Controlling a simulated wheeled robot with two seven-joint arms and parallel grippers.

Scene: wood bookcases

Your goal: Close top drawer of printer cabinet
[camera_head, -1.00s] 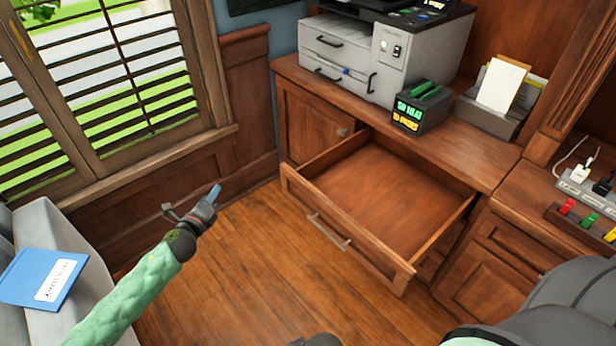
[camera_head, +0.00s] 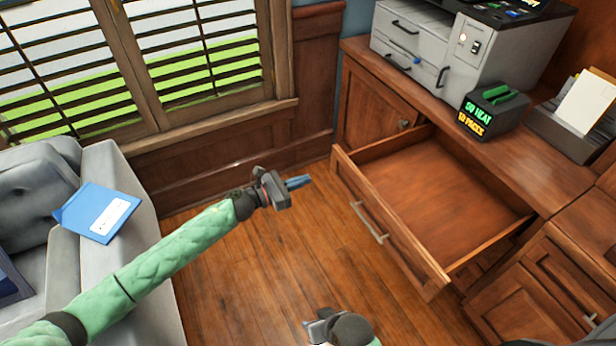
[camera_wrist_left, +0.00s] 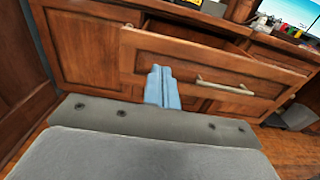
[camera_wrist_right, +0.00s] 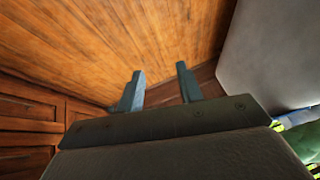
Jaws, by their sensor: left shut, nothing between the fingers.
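The top drawer (camera_head: 385,225) of the wooden printer cabinet (camera_head: 375,105) is pulled far out and looks empty. Its front carries a metal bar handle (camera_head: 369,222), which also shows in the left wrist view (camera_wrist_left: 226,86). My left gripper (camera_head: 298,182) is shut and empty, a little to the left of the drawer front and apart from it. In the left wrist view its blue fingers (camera_wrist_left: 161,85) point at the drawer front, left of the handle. My right gripper (camera_wrist_right: 160,88) is open and empty, with wood floor beyond it; part of it shows low in the head view (camera_head: 318,325).
A printer (camera_head: 450,50), a dark box with lit lettering (camera_head: 490,110) and a paper holder (camera_head: 570,130) stand on the cabinet top. A grey sofa (camera_head: 120,170) with a blue folder (camera_head: 97,212) is at left. The wood floor before the drawer is clear.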

